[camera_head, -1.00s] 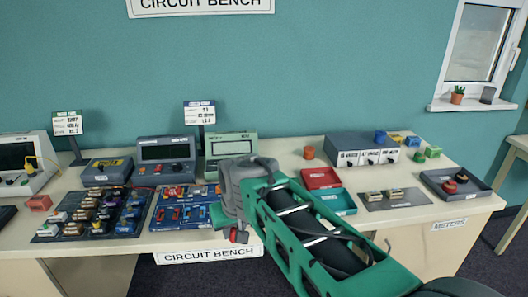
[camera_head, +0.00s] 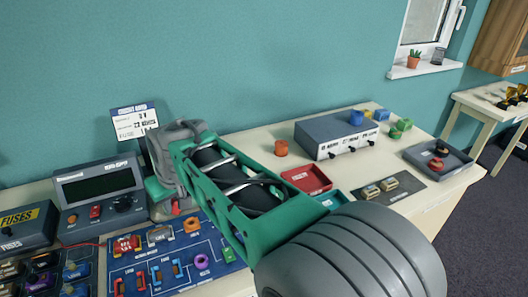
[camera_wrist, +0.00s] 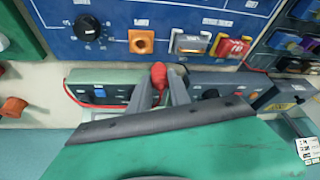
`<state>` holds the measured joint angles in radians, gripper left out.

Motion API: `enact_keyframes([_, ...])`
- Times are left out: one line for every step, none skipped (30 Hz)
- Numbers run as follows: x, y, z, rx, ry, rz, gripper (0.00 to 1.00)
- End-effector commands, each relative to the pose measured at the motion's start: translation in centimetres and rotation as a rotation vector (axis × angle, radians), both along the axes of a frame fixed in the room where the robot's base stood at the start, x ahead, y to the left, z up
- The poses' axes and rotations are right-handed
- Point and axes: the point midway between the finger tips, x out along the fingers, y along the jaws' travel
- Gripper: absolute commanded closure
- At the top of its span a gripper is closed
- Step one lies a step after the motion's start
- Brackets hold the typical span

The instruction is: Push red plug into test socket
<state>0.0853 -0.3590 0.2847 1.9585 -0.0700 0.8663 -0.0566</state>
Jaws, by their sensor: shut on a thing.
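My gripper (camera_wrist: 166,90) is shut on the red plug (camera_wrist: 158,74), whose rounded red end shows between the fingertips in the wrist view. In the head view my gripper (camera_head: 172,206) is over the back part of the blue circuit board (camera_head: 165,272), close to the grey power supply (camera_head: 97,190). The board also shows at the top of the wrist view (camera_wrist: 165,47), with a black dial and coloured parts. Instrument fronts lie beyond the fingers there. I cannot tell which opening is the test socket, nor whether the plug touches anything.
A fuse box (camera_head: 25,232) stands left of the power supply. My arm hides the bench middle.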

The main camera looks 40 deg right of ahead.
Motion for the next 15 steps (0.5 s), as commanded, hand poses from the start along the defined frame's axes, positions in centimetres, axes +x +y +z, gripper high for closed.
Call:
enact_keyframes([0.3,-1.9,0.7,0.000,-0.002,0.006,1.00])
enact_keyframes([0.5,-3.1,0.9,0.000,-0.002,0.021,1.00])
enact_keyframes([0.5,-4.9,1.4,0.000,-0.001,0.042,1.00])
enact_keyframes([0.5,-6.3,1.7,0.000,0.000,0.062,1.00])
enact_keyframes([0.4,-7.8,2.1,0.000,-0.001,0.081,1.00])
enact_keyframes([0.0,-9.8,2.5,0.001,0.000,0.108,1.00])
enact_keyframes([-0.3,-11.4,2.8,0.000,-0.001,0.129,1.00])
enact_keyframes([-0.8,-13.0,3.1,0.001,0.000,0.151,1.00])
enact_keyframes([-1.6,-15.2,3.6,0.000,-0.001,0.178,1.00])
enact_keyframes([-2.3,-16.7,3.9,0.000,0.001,0.201,1.00])
enact_keyframes([-3.0,-18.2,4.2,0.000,0.000,0.222,1.00])
enact_keyframes([-4.2,-20.0,4.5,-0.001,0.001,0.248,1.00])
enact_keyframes([-5.0,-21.2,4.7,-0.001,0.000,0.267,1.00])
enact_keyframes([-5.8,-22.2,4.9,0.000,0.001,0.284,1.00])
enact_keyframes([-6.8,-23.4,5.0,0.000,0.000,0.304,1.00])
